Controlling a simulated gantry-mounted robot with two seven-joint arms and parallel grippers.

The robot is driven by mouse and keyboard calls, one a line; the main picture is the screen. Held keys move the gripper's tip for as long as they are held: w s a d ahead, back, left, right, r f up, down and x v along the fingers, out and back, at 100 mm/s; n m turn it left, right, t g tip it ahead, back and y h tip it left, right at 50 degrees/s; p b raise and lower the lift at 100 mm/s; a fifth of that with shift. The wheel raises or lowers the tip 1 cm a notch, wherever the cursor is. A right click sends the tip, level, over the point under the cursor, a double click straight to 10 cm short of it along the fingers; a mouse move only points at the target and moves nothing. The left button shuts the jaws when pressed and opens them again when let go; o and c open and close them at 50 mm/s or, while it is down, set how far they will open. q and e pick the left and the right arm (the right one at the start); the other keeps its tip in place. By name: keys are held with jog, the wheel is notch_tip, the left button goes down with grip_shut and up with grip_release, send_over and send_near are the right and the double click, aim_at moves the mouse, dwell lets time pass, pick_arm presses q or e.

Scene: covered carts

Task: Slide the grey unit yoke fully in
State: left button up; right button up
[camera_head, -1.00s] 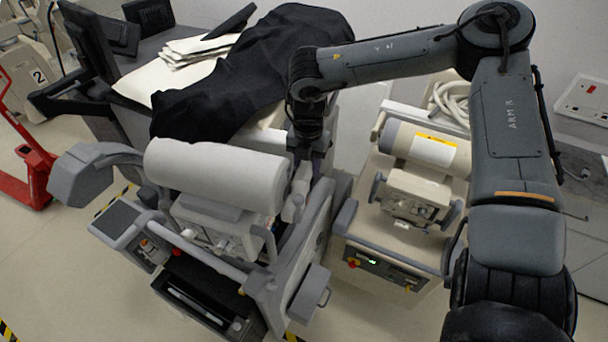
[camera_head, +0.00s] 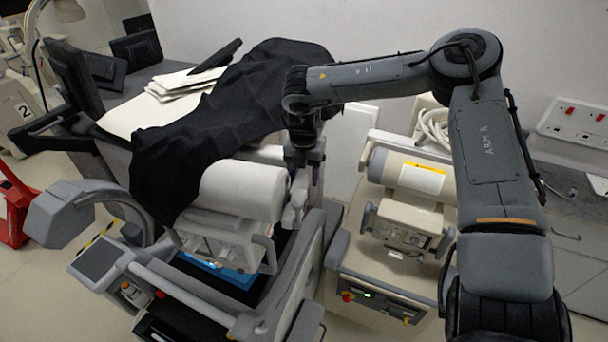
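The grey unit (camera_head: 190,293) stands at the left centre. Its yoke (camera_head: 205,226) carries a white cylinder (camera_head: 245,188), and the black cloth (camera_head: 190,150) hangs over the cylinder's left end. My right gripper (camera_head: 303,182) points down at the cylinder's right end, by a grey upright part of the yoke (camera_head: 293,212). Its fingers are small and dark, and I cannot tell whether they grip that part or only stand beside it. The yoke's back side is hidden by the cloth and cylinder. My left gripper is not in view.
A beige unit (camera_head: 375,270) with its own cylinder (camera_head: 408,175) stands close on the right. A curved grey arm (camera_head: 65,212) sticks out at the left. Pale folded sheets (camera_head: 180,85) lie behind. A wall with sockets (camera_head: 575,120) bounds the right side.

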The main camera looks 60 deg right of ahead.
jog(key=shift+r, duration=0.45)
notch_tip(320, 180, up, 10)
jog(key=shift+f+b, duration=0.1)
jog(key=shift+b, duration=0.85)
